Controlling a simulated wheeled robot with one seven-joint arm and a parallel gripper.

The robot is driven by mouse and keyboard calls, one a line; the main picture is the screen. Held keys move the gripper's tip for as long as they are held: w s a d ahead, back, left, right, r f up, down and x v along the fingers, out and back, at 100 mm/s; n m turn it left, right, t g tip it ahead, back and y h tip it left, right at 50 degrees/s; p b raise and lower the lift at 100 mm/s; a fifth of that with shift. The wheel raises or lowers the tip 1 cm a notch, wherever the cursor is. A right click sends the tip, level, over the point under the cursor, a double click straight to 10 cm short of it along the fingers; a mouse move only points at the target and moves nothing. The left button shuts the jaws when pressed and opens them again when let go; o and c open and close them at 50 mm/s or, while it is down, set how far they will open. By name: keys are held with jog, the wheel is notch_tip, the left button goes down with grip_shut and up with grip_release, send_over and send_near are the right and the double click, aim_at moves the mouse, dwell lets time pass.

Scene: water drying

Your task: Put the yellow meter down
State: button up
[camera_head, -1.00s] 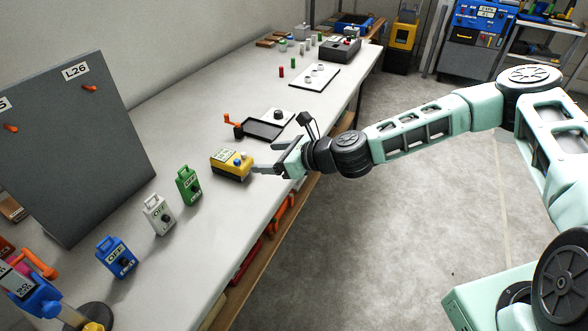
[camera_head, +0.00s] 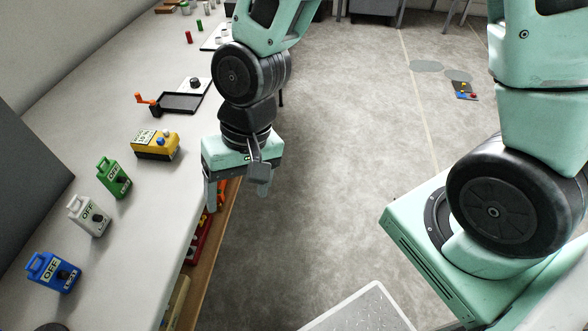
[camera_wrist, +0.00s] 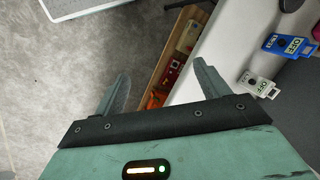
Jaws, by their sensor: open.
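The yellow meter (camera_head: 156,144), a box with a blue knob and a pale label, rests on the white bench (camera_head: 160,213) near its front edge. My gripper (camera_head: 238,188) is open and empty. It points down at the bench's front edge, to the right of the meter and apart from it. In the wrist view my two fingers (camera_wrist: 160,90) are spread with nothing between them, and the yellow meter does not show there.
Green (camera_head: 114,177), white (camera_head: 89,215) and blue (camera_head: 54,271) boxes marked OFF stand in a row left of the meter. A black tray (camera_head: 180,103) with an orange-handled part lies behind it. A shelf (camera_head: 205,250) with several items is under the bench.

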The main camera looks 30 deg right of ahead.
jog(key=s+d+r+n+h, duration=0.2)
jog(key=s+d+r+n, duration=0.4)
jog(key=s+r+n, duration=0.1)
notch_tip(320, 180, up, 2)
jog(key=shift+s+r+t+h, duration=0.2)
jog(key=shift+s+t+h, duration=0.15)
jog(key=shift+s, duration=0.2)
notch_tip(320, 180, up, 3)
jog(key=p, duration=0.2)
jog(key=shift+f+p, duration=0.2)
jog(key=shift+p, duration=0.1)
